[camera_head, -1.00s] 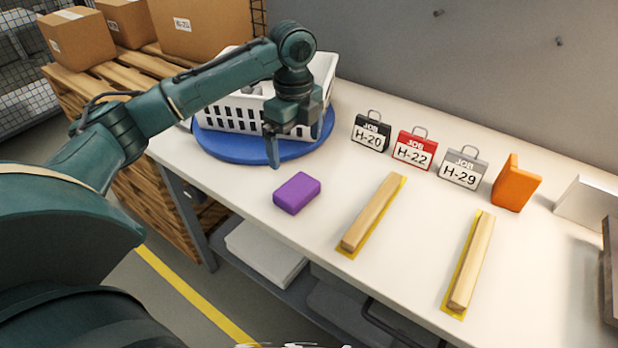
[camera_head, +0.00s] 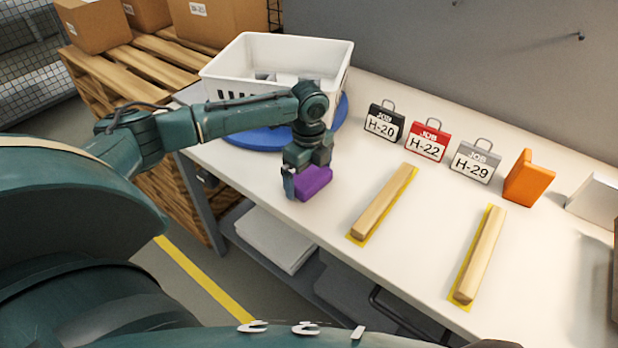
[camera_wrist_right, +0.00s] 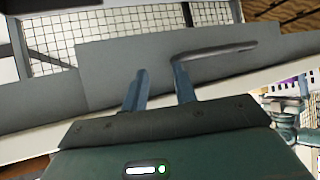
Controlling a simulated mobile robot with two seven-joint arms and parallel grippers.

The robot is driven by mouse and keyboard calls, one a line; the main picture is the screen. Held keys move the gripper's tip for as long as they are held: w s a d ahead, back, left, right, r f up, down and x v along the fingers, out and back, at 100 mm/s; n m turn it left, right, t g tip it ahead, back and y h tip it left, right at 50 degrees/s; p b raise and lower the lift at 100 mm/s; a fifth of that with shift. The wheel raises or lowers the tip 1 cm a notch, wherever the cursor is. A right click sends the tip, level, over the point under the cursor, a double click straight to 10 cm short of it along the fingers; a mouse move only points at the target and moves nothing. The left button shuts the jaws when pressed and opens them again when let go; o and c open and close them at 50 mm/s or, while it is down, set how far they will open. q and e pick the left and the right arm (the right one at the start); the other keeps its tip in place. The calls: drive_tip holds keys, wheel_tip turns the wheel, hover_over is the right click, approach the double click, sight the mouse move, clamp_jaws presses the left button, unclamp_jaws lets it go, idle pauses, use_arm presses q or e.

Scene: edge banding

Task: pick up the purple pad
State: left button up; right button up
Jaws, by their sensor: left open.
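The purple pad (camera_head: 316,180) lies on the white table near its front edge, partly hidden by my left gripper. My left gripper (camera_head: 306,186) is open and reaches down over the pad. One finger shows at the pad's left side; the other finger is hard to see, and I cannot tell whether either touches the pad. My right gripper (camera_wrist_right: 160,88) shows only in the right wrist view. Its two fingers stand apart with nothing between them. The pad is not recognisable in that view.
A white basket (camera_head: 228,68) stands on a blue round base (camera_head: 262,141) behind my left gripper. Job tags (camera_head: 427,142), an orange block (camera_head: 528,178) and two wooden strips (camera_head: 384,201) (camera_head: 480,253) on yellow marks stand or lie to the right. White table shows between them.

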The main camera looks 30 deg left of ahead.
use_arm(q)
drive_tip(key=shift+c, duration=0.3)
drive_tip(key=c, duration=0.6)
